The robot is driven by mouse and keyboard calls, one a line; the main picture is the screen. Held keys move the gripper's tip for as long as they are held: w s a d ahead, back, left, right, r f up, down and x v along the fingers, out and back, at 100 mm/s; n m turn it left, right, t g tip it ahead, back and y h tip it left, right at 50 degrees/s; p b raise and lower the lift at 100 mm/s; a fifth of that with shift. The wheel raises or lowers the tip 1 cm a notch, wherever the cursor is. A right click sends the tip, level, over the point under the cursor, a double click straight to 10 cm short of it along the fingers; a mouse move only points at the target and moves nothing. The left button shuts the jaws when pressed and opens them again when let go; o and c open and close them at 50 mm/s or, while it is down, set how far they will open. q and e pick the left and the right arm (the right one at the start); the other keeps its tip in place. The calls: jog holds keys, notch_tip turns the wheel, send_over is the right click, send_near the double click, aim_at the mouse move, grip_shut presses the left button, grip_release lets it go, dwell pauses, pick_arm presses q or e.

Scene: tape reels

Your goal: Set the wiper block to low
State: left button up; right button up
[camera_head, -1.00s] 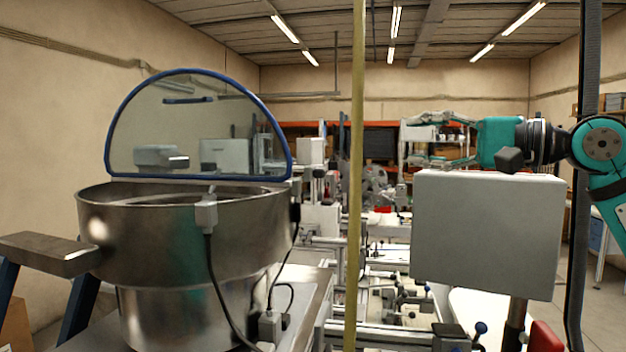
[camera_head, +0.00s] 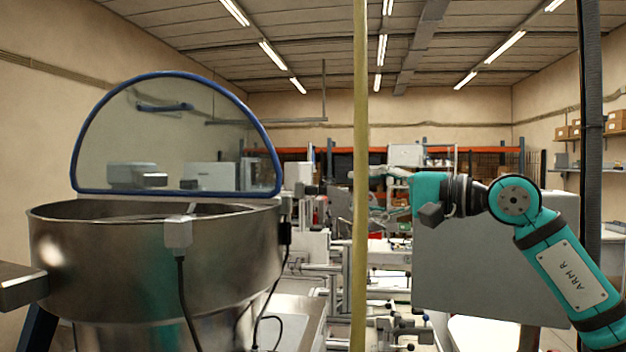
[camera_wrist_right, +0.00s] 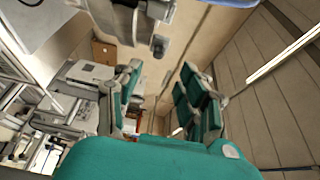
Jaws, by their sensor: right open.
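A large steel bowl (camera_head: 150,255) stands at the left with a blue-rimmed clear guard (camera_head: 175,140) behind it. A small grey block (camera_head: 178,232) with a black cable sits at the bowl's near rim; I cannot tell whether it is the wiper block. No low mark or setting is readable. My right gripper (camera_head: 385,180) is raised right of the bowl, well apart from it, partly behind the yellow pole. In the right wrist view its teal fingers (camera_wrist_right: 163,78) are spread and empty. A grey fitting (camera_wrist_right: 159,45) shows beyond them there. My left gripper is out of view.
A thin yellow pole (camera_head: 360,220) stands upright between the bowl and my right arm. A large grey panel or box (camera_head: 480,275) is by the right arm. A dark post (camera_head: 590,130) rises at the right. Machinery rails (camera_head: 340,270) fill the middle background.

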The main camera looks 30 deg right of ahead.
aim_at(313, 191)
jog(key=p+x, duration=0.4)
jog(key=x, duration=0.6)
jog(key=shift+d, duration=0.1)
jog(key=shift+w+a+f, duration=0.1)
jog(key=shift+w+a, duration=0.15)
jog(key=shift+w, duration=0.2)
grip_shut()
